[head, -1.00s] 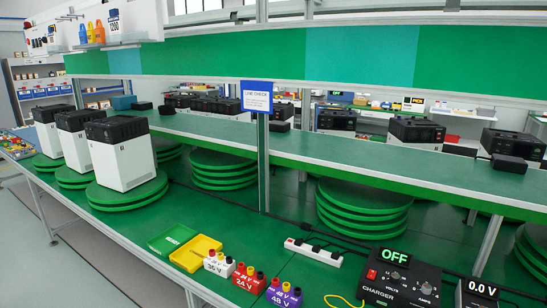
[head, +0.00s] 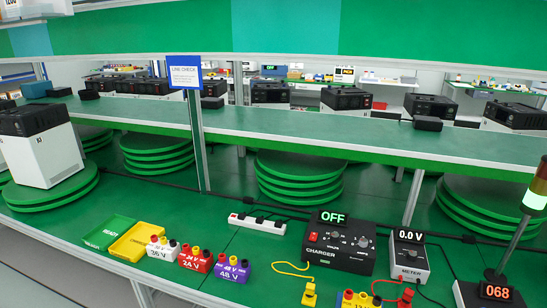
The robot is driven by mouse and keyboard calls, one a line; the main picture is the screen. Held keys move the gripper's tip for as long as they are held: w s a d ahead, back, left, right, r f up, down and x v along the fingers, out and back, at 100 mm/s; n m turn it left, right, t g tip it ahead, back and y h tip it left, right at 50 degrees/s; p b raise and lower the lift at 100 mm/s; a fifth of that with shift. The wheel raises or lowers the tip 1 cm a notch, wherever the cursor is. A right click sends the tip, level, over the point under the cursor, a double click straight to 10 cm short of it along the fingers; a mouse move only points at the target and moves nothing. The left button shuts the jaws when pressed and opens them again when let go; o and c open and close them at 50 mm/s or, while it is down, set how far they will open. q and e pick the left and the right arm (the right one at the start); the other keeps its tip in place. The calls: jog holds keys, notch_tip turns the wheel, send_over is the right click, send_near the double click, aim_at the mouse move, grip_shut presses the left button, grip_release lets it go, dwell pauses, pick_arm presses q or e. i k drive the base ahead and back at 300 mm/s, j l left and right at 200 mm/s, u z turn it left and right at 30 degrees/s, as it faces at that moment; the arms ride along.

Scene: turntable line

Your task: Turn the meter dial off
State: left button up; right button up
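The meter (head: 418,274) is a small box with a light grey front on the right side of the green bench. Neither of my grippers shows in the head view.
A black charger (head: 340,246) reading OFF stands left of the meter. A signal lamp post (head: 517,232) with a 068 display (head: 494,292) stands to its right. Coloured terminal blocks, including a purple one (head: 232,269), and yellow and green trays (head: 144,240) lie left.

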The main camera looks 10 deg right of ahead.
aim_at(411, 255)
jog(key=z, duration=1.45)
